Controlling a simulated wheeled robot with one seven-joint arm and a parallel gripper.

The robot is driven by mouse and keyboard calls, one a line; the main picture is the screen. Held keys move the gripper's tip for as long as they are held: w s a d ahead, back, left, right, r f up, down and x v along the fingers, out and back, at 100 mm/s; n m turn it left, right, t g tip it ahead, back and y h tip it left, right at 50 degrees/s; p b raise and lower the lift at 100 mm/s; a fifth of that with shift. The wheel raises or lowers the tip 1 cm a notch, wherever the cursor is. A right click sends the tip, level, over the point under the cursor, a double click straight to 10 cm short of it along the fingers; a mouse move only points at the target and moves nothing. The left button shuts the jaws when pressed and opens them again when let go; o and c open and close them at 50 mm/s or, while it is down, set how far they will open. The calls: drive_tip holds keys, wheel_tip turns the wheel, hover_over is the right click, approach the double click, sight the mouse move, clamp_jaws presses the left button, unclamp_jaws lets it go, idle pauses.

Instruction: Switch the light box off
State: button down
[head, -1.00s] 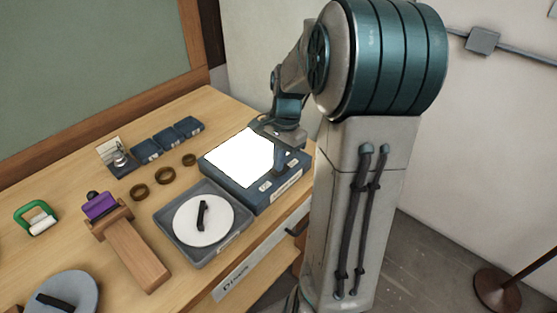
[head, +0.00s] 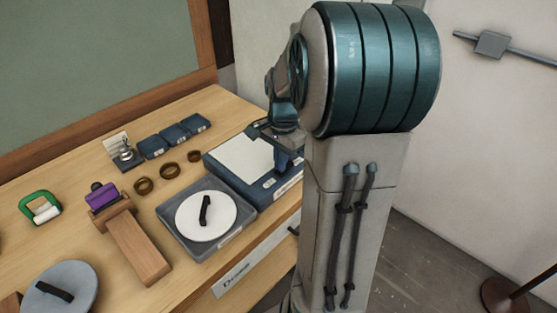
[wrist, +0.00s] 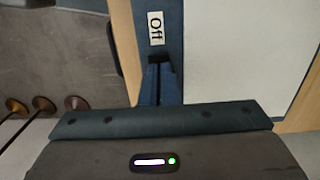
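The light box (head: 240,160) is a dark blue box with a flat pale panel on the workbench. Its panel is dull off-white and not glowing; it also shows in the wrist view (wrist: 245,50). A small "Off" label (wrist: 156,28) sits on the blue rim in the wrist view. My gripper (wrist: 159,62) has its blue fingers together, with nothing visible between them. The tips are at the rim right beside the "Off" label.
A grey tray (head: 170,213) with a white disc (head: 222,220) stands close to the box's left.

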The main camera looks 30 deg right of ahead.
drive_tip(key=shift+s+d+f, duration=0.15)
drive_tip(key=shift+d+f, duration=0.1)
drive_tip(key=shift+f, duration=0.1)
drive_tip(key=shift+d+r, duration=0.1)
drive_tip(key=shift+d, duration=0.5)
drive_tip(key=shift+w+d+r+p, duration=0.2)
drive_tip(key=shift+d+r+p, duration=0.05)
drive_tip(key=shift+r+p, duration=0.3)
drive_tip(key=r+p, duration=0.1)
drive_tip(key=r, duration=0.1)
drive_tip(key=a+r+p, duration=0.1)
drive_tip(key=r+p, duration=0.1)
wheel_tip(320, 180, up, 9)
drive_tip(key=shift+d+r+b, duration=0.2)
drive_tip(key=shift+d+b, duration=0.1)
drive_tip(key=shift+b, duration=0.1)
drive_tip(key=shift+w, duration=0.1)
